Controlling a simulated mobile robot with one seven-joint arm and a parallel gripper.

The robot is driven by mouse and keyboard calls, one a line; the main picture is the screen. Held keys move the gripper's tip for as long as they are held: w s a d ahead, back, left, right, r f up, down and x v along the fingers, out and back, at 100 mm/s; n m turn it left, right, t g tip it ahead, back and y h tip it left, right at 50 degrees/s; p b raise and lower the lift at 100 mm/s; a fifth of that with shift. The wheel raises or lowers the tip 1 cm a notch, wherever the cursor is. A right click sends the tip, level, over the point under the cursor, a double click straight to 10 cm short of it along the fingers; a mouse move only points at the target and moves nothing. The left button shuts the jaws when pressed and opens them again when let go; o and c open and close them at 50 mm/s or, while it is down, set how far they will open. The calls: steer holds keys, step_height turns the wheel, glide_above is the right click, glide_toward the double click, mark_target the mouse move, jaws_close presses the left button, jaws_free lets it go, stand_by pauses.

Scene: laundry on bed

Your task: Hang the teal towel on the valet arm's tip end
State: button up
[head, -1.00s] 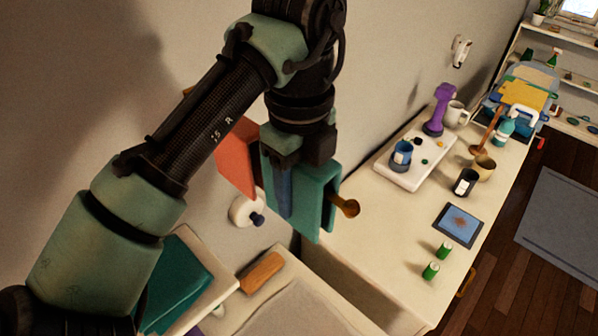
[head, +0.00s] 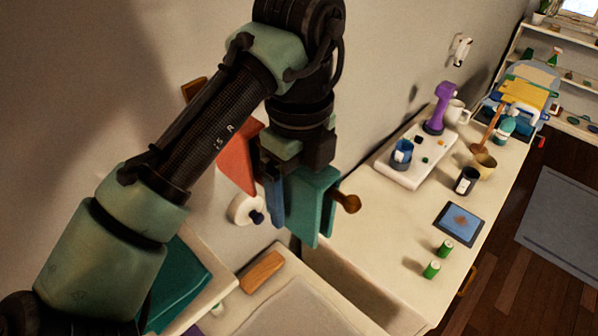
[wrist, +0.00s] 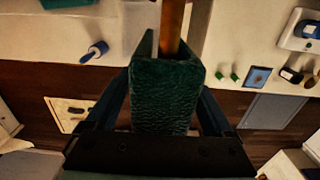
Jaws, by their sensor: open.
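The teal towel (head: 318,205) hangs folded over the wooden valet arm, close to its round tip knob (head: 348,202). In the wrist view the towel (wrist: 165,95) drapes over the wooden rod (wrist: 172,28), with a flap down each side. My gripper (head: 287,200) is open around the towel; its fingers stand at either side, with gaps in the wrist view. In the head view one blue finger shows left of the towel; the other is hidden.
A red-orange cloth (head: 239,158) hangs farther back on the valet arm. A white round fixture (head: 243,209) is below it. The dresser top (head: 385,225) at right carries a white tray, cups, a tablet and two green cans. A teal folded item (head: 178,285) lies lower left.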

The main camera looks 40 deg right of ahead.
step_height(320, 180, up, 13)
steer(key=shift+b, duration=0.8)
